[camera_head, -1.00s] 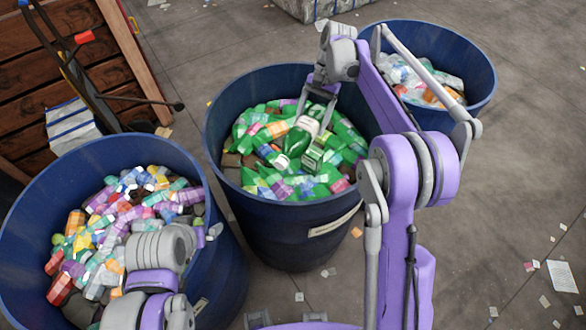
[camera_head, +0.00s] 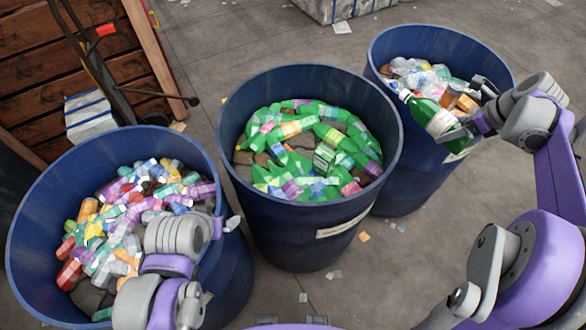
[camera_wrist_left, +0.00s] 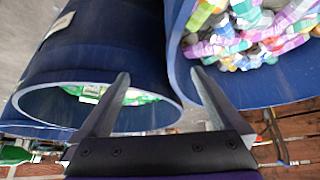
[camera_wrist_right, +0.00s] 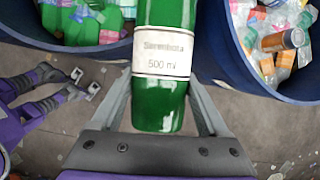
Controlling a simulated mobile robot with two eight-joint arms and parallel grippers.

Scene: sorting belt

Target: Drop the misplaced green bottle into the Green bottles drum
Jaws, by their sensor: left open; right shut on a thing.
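The green bottle (camera_head: 419,107), with a white label, is shut in my right gripper (camera_head: 470,114). In the head view it is held tilted, in front of the right drum's near-left rim. The right wrist view shows the bottle (camera_wrist_right: 160,105) between the fingers, its label reading "500 ml". The middle drum (camera_head: 300,232) is blue, holds mostly green bottles and bears a front label too small to read. My left gripper (camera_wrist_left: 158,76) is open and empty near the rims of the left and middle drums; its fingers are mostly hidden in the head view.
The left drum (camera_head: 40,285) holds mixed coloured bottles. The right drum (camera_head: 400,180) holds mostly clear and orange ones. A wooden crate wall (camera_head: 45,110) and a hand truck (camera_head: 110,90) stand at the back left. Scraps litter the floor. The space above the middle drum is clear.

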